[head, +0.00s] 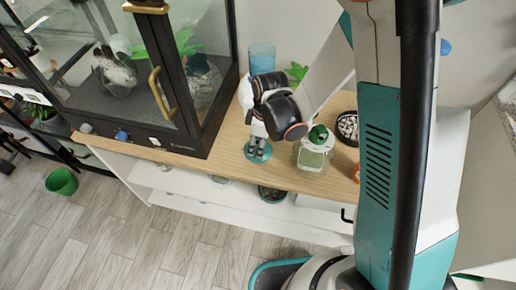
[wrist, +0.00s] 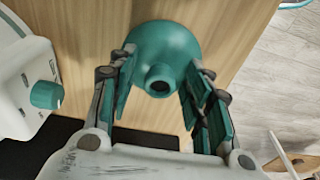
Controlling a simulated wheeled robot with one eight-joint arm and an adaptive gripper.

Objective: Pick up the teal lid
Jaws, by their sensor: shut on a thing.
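The teal lid (wrist: 160,50) is a round dome with a hollow-topped knob, between my fingers in the wrist view. My gripper (wrist: 157,100) is shut on it, with teal finger pads on both sides. In the head view my gripper (head: 258,142) points down over the front of the wooden top, left of the white-and-green lantern-like jar. The teal lid (head: 258,153) shows there at the fingertips. I cannot tell whether it touches the wood. My arm hides part of the top.
A glass cabinet (head: 180,148) with a black frame stands left on the wooden top (head: 228,150). A jar with a green top (head: 315,150) and a bowl of pale pebbles (head: 347,127) stand right. A blue cup (head: 262,57) is behind. A green bucket (head: 62,181) stands on the floor.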

